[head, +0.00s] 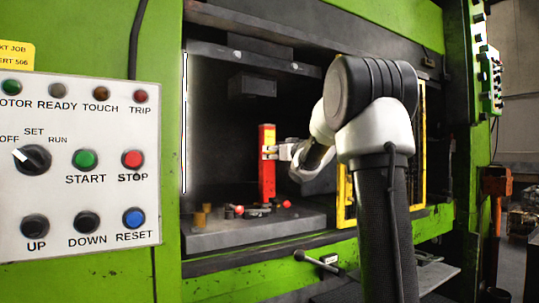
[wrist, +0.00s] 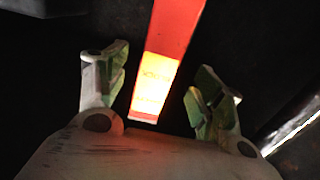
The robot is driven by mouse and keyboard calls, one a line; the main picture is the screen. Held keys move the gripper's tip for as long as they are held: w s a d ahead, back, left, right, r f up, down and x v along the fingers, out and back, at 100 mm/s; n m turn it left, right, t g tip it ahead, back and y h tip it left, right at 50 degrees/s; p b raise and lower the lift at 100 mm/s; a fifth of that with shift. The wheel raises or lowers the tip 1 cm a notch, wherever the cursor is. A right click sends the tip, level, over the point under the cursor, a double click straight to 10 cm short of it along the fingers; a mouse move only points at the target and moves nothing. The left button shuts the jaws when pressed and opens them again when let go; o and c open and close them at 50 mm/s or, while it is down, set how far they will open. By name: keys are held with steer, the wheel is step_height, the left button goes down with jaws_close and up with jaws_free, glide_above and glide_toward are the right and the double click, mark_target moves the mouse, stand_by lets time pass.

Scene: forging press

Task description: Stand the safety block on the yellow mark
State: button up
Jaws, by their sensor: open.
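In the wrist view the red block (wrist: 165,60), with a glowing yellow label, shows between the two spread fingers of my gripper (wrist: 160,95). Dark gaps show between the block and both fingers. I cannot make out the yellow mark on the bed.
The press bed (head: 240,236) holds several small items left of and around the block's foot, including a brass-coloured cylinder (head: 200,219) and red-ended pieces. A dark upper block (head: 252,85) hangs above. A yellow guard frame (head: 346,200) stands right. A control panel (head: 80,160) is at left.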

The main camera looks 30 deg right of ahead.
steer(key=s+a+f+g, duration=0.4)
steer(key=s+f, duration=0.5)
steer(key=s, duration=0.6)
steer(key=s+a+f+g, duration=0.5)
steer(key=s+f, duration=0.3)
steer(key=s, duration=0.7)
steer(key=s+a+f+g, duration=0.4)
steer(key=s+f, duration=0.5)
steer(key=s, duration=0.6)
steer(key=shift+a+f+g+h, duration=0.3)
steer(key=shift+a+f+g, duration=0.05)
steer(key=shift+a+g, duration=0.05)
steer(key=shift+s, duration=0.1)
